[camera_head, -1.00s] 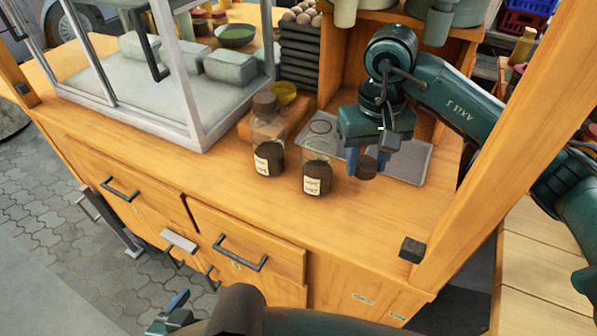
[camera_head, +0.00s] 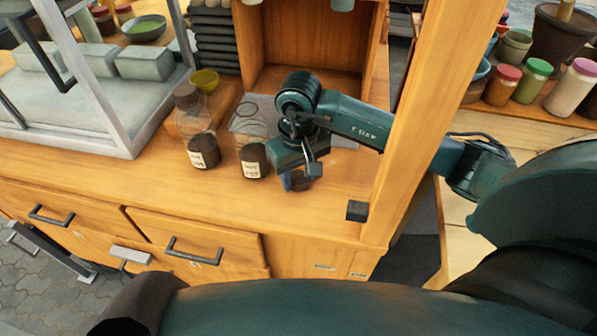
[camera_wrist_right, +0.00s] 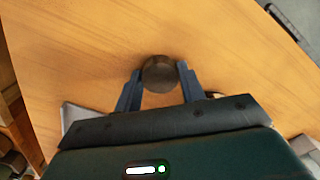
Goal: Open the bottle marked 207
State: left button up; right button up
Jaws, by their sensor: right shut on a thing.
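Two clear glass bottles with dark contents and pale labels stand upright on the wooden counter. The left bottle (camera_head: 199,140) has a brown stopper (camera_head: 185,95) in its neck. The right bottle (camera_head: 253,155) has no stopper and its top is open. The label print is too small to read surely. My right gripper (camera_head: 296,180) is right of the open bottle, shut on a round dark stopper (camera_wrist_right: 158,74) low over the counter. I cannot tell whether the stopper touches the wood. My left gripper is out of view.
A glass-sided case (camera_head: 140,120) stands left of the bottles, and a yellow bowl (camera_head: 205,80) behind them. A grey tray lies behind my right gripper, partly hidden. A wooden post (camera_head: 400,150) rises at the right. The counter front (camera_head: 200,218) is clear.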

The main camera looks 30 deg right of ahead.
jog(key=shift+f, duration=0.1)
jog(key=o, duration=1.1)
